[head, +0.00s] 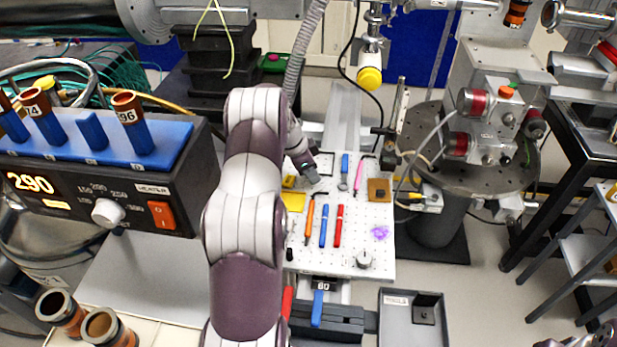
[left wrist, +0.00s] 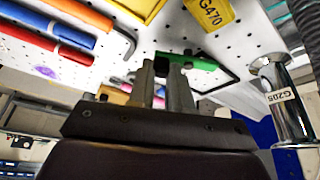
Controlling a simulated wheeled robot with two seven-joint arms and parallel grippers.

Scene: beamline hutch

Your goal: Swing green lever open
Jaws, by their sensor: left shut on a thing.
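The green lever (left wrist: 200,63) shows in the left wrist view at the tips of my left gripper (left wrist: 163,72). The gripper's two fingers are close together and shut on the lever's near end; the rest of it sticks out to the right. In the head view my left gripper (head: 311,176) is low over the far left part of the white perforated board (head: 374,240). The lever cannot be made out there, hidden by the gripper.
Orange (head: 309,222), blue (head: 323,226) and red (head: 339,226) pen-like tools lie on the board, with a yellow plate (head: 293,201) beside them. In the left wrist view a silver post (left wrist: 283,105) labelled G205 stands right of the fingers. A heater box (head: 100,200) stands left.

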